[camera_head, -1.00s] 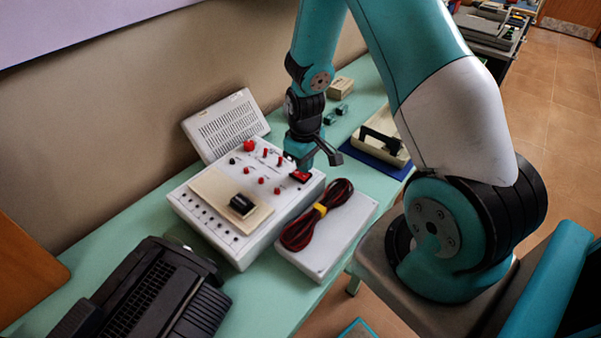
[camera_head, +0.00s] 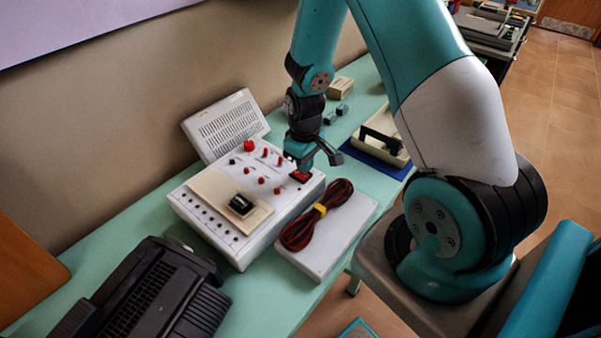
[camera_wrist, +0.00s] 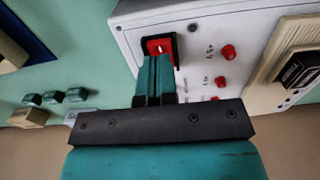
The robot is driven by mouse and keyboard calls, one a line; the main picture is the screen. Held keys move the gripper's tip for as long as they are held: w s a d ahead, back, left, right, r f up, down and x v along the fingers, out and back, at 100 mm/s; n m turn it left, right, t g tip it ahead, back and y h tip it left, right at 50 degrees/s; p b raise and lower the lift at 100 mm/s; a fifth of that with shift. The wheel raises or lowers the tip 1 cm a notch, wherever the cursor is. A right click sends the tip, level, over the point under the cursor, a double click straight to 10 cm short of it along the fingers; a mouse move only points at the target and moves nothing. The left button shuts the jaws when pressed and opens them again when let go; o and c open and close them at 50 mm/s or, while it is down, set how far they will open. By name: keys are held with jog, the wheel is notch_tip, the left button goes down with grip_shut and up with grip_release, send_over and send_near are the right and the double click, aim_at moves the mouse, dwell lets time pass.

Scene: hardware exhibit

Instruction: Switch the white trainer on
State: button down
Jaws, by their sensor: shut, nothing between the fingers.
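The white trainer (camera_head: 241,236) is a box with red knobs and a dark meter on its top panel. It stands on the green table and also shows in the wrist view (camera_wrist: 214,22). Its red rocker switch (camera_head: 300,176) sits in the panel's right corner; in the wrist view the switch (camera_wrist: 159,46) shows a black frame and a white mark. My gripper (camera_wrist: 157,58) is shut and empty, with its fingertips at the near edge of the switch and partly covering it. I cannot tell whether they touch it. In the head view my gripper (camera_head: 303,166) is just above that corner.
A pale flat box (camera_head: 352,222) with a red-and-black cable bundle (camera_head: 313,222) lies right of the trainer. A grey vented case (camera_head: 228,125) leans behind it. A black device (camera_head: 150,295) stands at front left. Small green blocks (camera_wrist: 55,97) lie beyond the gripper.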

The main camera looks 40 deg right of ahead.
aim_at(304, 176)
jog(key=shift+f+b, duration=0.95)
jog(key=shift+f, duration=0.3)
dwell(0.7)
jog(key=shift+r+p, duration=2.95)
jog(key=shift+r, duration=0.6)
